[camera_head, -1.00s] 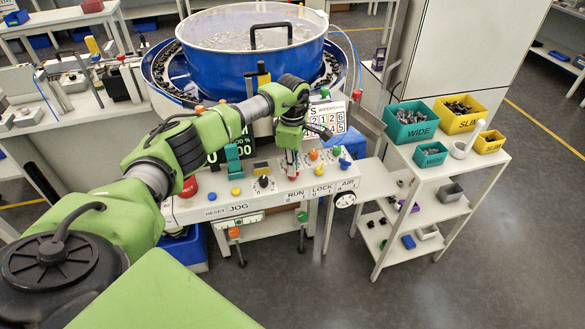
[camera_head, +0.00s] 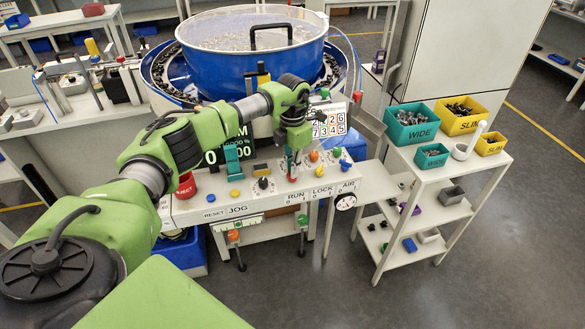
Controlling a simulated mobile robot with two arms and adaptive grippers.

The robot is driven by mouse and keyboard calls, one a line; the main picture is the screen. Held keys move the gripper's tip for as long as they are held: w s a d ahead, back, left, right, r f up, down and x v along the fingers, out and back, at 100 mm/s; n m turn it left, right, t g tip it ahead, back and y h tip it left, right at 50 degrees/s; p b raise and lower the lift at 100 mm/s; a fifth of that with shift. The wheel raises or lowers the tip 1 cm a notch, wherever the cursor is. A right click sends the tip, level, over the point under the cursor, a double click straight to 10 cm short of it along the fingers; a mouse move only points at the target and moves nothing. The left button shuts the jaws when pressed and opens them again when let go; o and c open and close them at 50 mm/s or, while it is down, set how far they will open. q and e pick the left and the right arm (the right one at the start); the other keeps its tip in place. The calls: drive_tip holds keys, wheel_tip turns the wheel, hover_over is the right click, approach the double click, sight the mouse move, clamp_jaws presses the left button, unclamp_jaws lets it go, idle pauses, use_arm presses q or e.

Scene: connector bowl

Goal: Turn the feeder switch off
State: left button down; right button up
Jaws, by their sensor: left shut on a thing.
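The white control panel (camera_head: 250,201) stands in front of the large blue bowl (camera_head: 245,62). My left arm reaches over it from the left, with its wrist bent down. My left gripper (camera_head: 291,174) points down at the panel just above the RUN label (camera_head: 295,197). It is shut on the feeder switch at that place. The gripper covers the switch, so its lever position cannot be seen. The LOCK (camera_head: 319,190) and AIR (camera_head: 348,184) labels are to the right. My right gripper is not in view.
A black knob (camera_head: 263,184) and a yellow button (camera_head: 235,193) sit left of the gripper, and an orange button (camera_head: 314,156) to its right. A white shelf cart (camera_head: 431,181) with green and yellow bins stands at the right. The floor in front is clear.

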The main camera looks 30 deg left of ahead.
use_arm(q)
drive_tip(key=shift+r+n, duration=0.1)
drive_tip(key=shift+n, duration=2.1)
drive_tip(key=c, duration=2.2)
unclamp_jaws()
wheel_tip(320, 180, up, 12)
